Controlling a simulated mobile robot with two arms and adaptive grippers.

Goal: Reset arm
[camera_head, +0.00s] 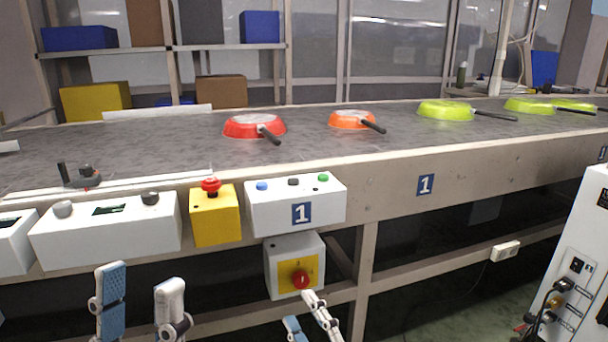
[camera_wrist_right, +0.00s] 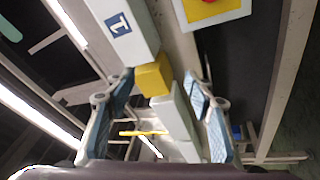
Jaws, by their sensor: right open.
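My left gripper (camera_head: 140,278) is at the lower left of the head view, below the white control boxes. Its two fingers stand apart with nothing between them. My right gripper (camera_head: 306,312) is at the bottom middle, just below the red knob on a yellow plate (camera_head: 313,263). In the right wrist view my right gripper (camera_wrist_right: 158,82) is spread wide and empty. The white button box (camera_wrist_right: 132,30) and the yellow emergency-stop box (camera_wrist_right: 153,77) lie beyond its fingers there. My arms are mostly out of view.
A grey conveyor (camera_head: 190,150) carries a red pan (camera_head: 240,127), an orange pan (camera_head: 345,119) and several lime-green pans (camera_head: 440,110). White control boxes (camera_head: 105,232), a yellow emergency-stop box (camera_head: 215,220) and a white button box (camera_head: 265,210) line its front edge. A white cabinet (camera_head: 578,230) stands at right.

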